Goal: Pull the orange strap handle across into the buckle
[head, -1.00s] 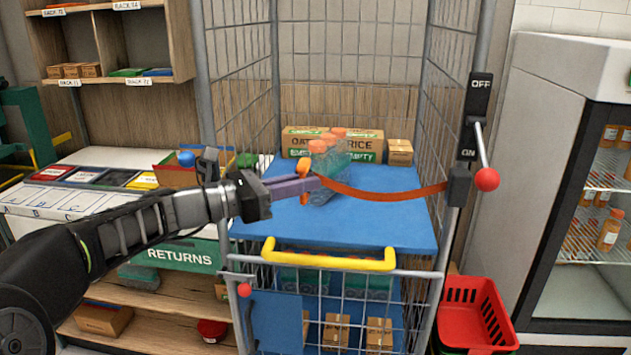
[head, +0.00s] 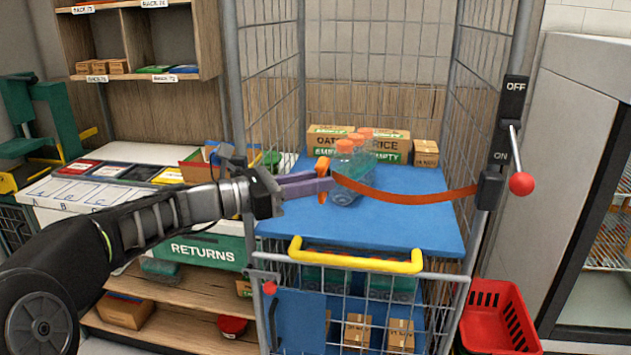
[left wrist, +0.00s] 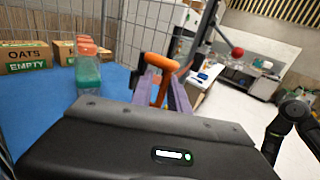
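The orange strap handle (head: 323,180) is between the purple fingers of my left gripper (head: 325,184), above the blue shelf of the wire cage. The left wrist view shows the handle (left wrist: 162,63) standing up between the fingers, which are shut on it. The orange strap (head: 410,197) runs from the handle, sagging slightly, to a dark housing (head: 490,190) on the cage's right post. A dark fitting (head: 232,158) at the left post looks like the buckle; the handle is apart from it, to its right. My right gripper is not in view.
Bottles with orange caps (head: 350,170) stand close behind the handle. Cartons (head: 330,138) are at the shelf's back. A yellow bar (head: 355,262) crosses the cage front. A red-knobbed lever (head: 521,183) is at the right post. The blue shelf's front (head: 400,225) is clear.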

